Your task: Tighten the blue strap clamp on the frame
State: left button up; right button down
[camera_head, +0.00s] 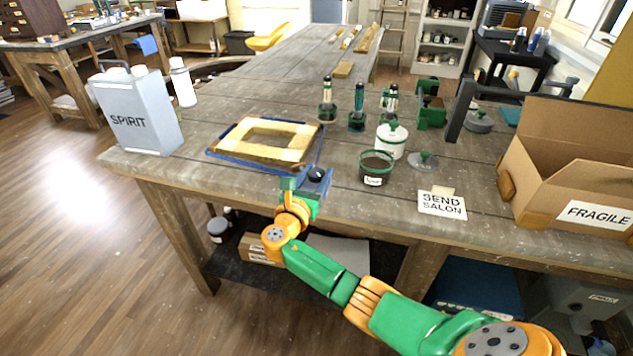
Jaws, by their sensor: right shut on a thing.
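A pale wooden frame (291,149) lies flat near the front edge of the workbench. The blue strap clamp (228,164) runs around its outside. At the frame's near right corner the strap leads to a blue clamp body with a dark round knob (317,174). My right gripper (308,181) is at that clamp body, just over the bench's front edge, and is shut on it. The fingertips are small and partly hidden, so the exact contact does not show. My left gripper is not in view.
A grey SPIRIT can (134,112) and a white bottle (183,82) stand left. Green-based tools stand behind.

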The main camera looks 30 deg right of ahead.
aim_at(312, 179)
jog(key=shift+f+m+g+h+b, duration=0.1)
jog(key=shift+m+g+h+b, duration=0.55)
jog(key=shift+g+b, duration=0.3)
jog(key=shift+m+g+b, duration=0.35)
jog(key=shift+g+b, duration=0.05)
jog(key=shift+g, duration=0.05)
jog(key=shift+r+h, duration=0.2)
jog(key=shift+h, duration=0.05)
jog(key=shift+c, duration=1.5)
grip_release()
jog(key=v, duration=0.7)
jog(key=shift+a, duration=0.1)
